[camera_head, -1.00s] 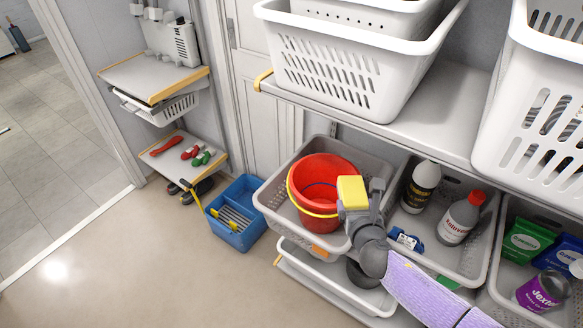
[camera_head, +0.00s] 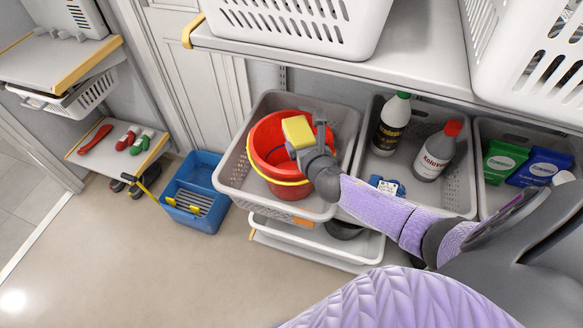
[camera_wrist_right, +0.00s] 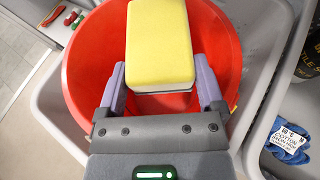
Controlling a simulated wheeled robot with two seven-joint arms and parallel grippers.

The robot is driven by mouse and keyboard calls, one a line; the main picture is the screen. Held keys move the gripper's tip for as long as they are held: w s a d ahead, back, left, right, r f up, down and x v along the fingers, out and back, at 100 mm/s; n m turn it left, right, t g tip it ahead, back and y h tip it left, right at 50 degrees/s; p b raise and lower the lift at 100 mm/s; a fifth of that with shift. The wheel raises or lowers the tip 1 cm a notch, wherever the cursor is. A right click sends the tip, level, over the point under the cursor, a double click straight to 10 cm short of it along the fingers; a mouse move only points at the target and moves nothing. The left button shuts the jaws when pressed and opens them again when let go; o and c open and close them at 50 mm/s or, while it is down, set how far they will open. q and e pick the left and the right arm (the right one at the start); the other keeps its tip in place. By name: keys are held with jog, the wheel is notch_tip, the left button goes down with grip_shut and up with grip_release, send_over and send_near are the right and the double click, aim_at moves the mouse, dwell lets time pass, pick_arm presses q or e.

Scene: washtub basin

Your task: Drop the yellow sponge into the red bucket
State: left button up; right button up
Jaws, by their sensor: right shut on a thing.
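The yellow sponge (camera_head: 298,131) is held in my right gripper (camera_head: 307,138), which is shut on it. In the right wrist view the sponge (camera_wrist_right: 159,40) sits between the two fingers (camera_wrist_right: 160,85), over the opening of the red bucket (camera_wrist_right: 85,65). In the head view the red bucket (camera_head: 270,160) stands upright in a grey basket (camera_head: 233,170), its yellow handle lying against the front side. The gripper covers part of the bucket's right rim. How far the sponge is above the bucket's floor I cannot tell. My left gripper is not in view.
A white shelf (camera_head: 420,70) with white baskets (camera_head: 300,25) overhangs behind. A blue bucket (camera_head: 195,195) stands on the floor at left.

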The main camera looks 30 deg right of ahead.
jog(key=shift+r, duration=0.1)
jog(key=o, duration=0.8)
jog(key=shift+o, duration=0.7)
jog(key=shift+s+r, duration=0.15)
jog(key=p+v, duration=0.3)
jog(key=v, duration=0.6)
jog(key=shift+s+p, duration=0.3)
jog(key=shift+p, duration=0.05)
jog(key=shift+a, duration=0.1)
